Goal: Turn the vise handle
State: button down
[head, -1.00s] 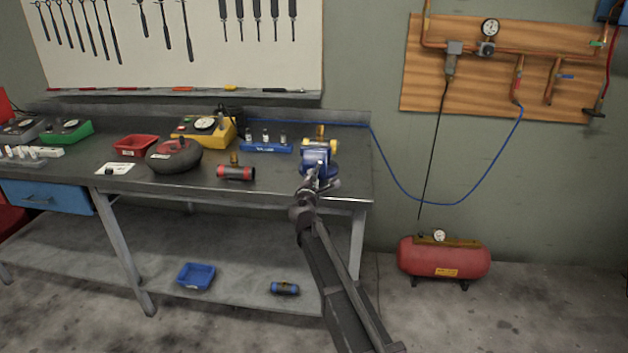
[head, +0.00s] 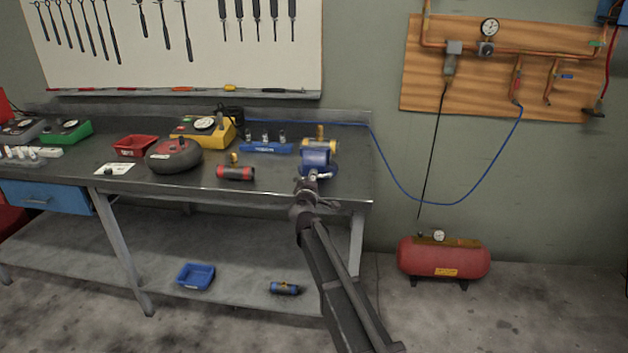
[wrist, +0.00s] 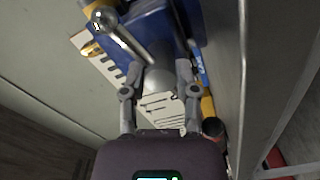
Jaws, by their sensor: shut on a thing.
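A blue vise (head: 316,158) is mounted near the right front edge of the workbench. Its silver vise handle (head: 320,177) shows at the front, just beyond my gripper (head: 307,190). In the wrist view, the blue vise body (wrist: 168,30) fills the top, and the bare handle bar (wrist: 122,38) runs up and left to a ball end. The fingers of my gripper (wrist: 157,82) stand on either side of the silver handle hub and are shut on it. The exact contact is partly hidden.
The dark workbench (head: 90,185) carries a red-and-black cylinder (head: 236,173), a dark round device (head: 174,155) and a blue holder (head: 266,148) left of the vise. A red air tank (head: 444,258) stands on the floor to the right. A blue hose hangs along the wall.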

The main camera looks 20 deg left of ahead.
jog(key=shift+w+m, duration=0.1)
jog(key=shift+m, duration=0.7)
jog(key=shift+c, duration=1.9)
grip_release()
jog(key=shift+s, duration=0.2)
jog(key=shift+s+d, duration=0.2)
jog(key=shift+s, duration=0.35)
jog(key=v, duration=1)
jog(key=shift+s, duration=0.3)
